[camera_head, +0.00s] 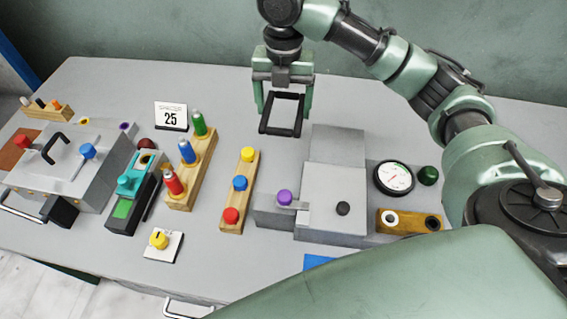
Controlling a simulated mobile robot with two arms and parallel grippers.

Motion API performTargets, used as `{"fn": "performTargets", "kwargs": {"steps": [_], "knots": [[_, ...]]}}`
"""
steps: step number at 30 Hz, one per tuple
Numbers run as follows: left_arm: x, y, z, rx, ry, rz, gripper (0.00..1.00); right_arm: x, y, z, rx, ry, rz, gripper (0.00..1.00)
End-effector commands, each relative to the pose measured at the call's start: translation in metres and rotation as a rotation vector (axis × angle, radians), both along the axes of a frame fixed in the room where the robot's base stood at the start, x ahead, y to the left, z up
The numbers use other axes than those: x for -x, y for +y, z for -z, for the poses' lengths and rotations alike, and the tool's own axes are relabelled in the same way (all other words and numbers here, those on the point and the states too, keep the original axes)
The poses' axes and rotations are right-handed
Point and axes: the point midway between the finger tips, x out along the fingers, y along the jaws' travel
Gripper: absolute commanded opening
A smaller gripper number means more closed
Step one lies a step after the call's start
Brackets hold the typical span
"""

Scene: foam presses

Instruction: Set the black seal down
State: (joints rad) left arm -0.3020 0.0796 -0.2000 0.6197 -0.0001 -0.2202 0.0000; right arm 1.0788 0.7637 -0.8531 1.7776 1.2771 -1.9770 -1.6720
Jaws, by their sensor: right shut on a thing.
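The black seal (279,131) is a rectangular black frame with an open middle. My right gripper (283,104) is shut on it, with green fingers at its left and right sides. The gripper reaches down from the top middle of the head view. The seal appears above the back part of the grey table (360,115), behind a wooden block with yellow, blue and red knobs and left of a grey press. Whether its lower edge touches the table cannot be told. My left gripper is not in view.
The grey press (335,180) has a purple knob (285,197). A gauge (394,177) stands right of it. The knob block (238,200), a bottle rack (193,170) and a calendar (171,116) are to the left. Table behind the calendar looks clear.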

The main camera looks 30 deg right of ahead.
Motion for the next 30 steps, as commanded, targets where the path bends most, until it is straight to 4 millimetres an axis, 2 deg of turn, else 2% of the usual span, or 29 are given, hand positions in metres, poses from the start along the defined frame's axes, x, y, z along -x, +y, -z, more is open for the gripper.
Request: {"fn": "performTargets", "kwargs": {"steps": [5,12,18,27,30], "knots": [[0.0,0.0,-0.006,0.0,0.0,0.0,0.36,0.002,-0.001,0.032,0.002,0.009,0.001,0.34],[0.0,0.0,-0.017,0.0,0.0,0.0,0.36,0.002,-0.001,0.097,0.003,0.008,0.002,0.34],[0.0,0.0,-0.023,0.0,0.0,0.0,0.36,0.002,0.0,0.14,0.002,0.004,0.002,0.34],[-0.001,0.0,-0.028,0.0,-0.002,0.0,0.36,0.002,0.0,0.172,0.001,0.005,0.001,0.34],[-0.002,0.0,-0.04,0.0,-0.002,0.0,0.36,0.001,0.0,0.183,0.001,0.005,0.002,0.34]]}}
